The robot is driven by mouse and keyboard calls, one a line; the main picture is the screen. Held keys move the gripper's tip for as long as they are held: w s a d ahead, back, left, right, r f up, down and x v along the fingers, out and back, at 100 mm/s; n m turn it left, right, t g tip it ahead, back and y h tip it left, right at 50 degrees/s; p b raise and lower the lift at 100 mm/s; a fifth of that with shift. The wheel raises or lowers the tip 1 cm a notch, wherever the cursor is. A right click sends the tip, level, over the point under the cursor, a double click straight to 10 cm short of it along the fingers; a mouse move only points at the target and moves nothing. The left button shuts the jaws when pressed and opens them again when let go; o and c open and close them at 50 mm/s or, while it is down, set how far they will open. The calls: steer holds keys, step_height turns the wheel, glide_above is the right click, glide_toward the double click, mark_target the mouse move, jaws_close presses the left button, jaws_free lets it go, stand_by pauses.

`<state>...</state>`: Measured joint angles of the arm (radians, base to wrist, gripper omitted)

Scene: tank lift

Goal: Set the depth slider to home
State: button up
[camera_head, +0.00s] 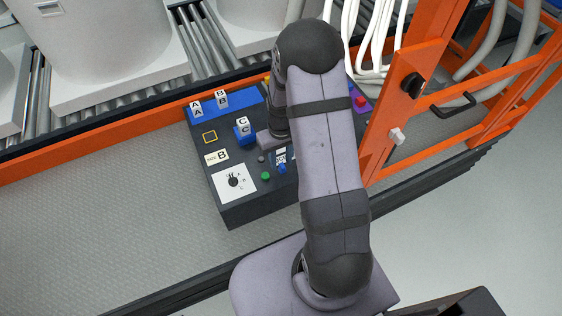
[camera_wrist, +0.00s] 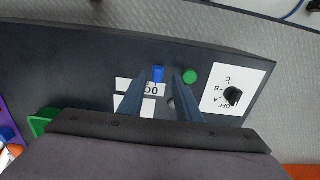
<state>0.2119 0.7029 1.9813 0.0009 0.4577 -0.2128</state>
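The dark control panel (camera_head: 250,208) stands beside the conveyor, with my arm across its right part. No part is clearly readable as the depth slider; some of the panel is hidden by my arm. A small blue knob (camera_head: 282,169) sits beside a green button (camera_head: 265,176) near the front. In the wrist view, the blue knob (camera_wrist: 158,74) shows between the fingers of my gripper (camera_wrist: 161,80), above a partly covered white label (camera_wrist: 153,89). The fingers are apart, with nothing seen held. The green button (camera_wrist: 190,76) is just right of them. Contact cannot be told.
A dial (camera_head: 234,182) on a white plate is at the panel's front left. A blue block marked C (camera_head: 243,135) and blocks A (camera_head: 196,107) and B (camera_head: 221,97) stand farther back. An orange frame (camera_head: 402,95) with a black handle (camera_head: 453,105) rises on the right.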

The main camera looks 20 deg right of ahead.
mark_target(281, 167)
steer(key=shift+r, duration=2.8)
steer(key=shift+s, duration=0.1)
steer(key=s+a+r+m+g+p, duration=0.1)
steer(key=s+a+r+g, duration=0.1)
steer(key=s, duration=0.5)
steer(key=s+a+r+m+g+p, duration=0.1)
steer(key=s+a, duration=0.1)
steer(key=s, duration=0.6)
steer(key=a+r+n+t+p, duration=0.2)
steer(key=r+p, duration=0.6)
steer(key=r, duration=0.8)
steer(key=shift+s+a+t, duration=0.15)
steer(key=shift+a+t, duration=0.35)
steer(key=shift+a, duration=0.55)
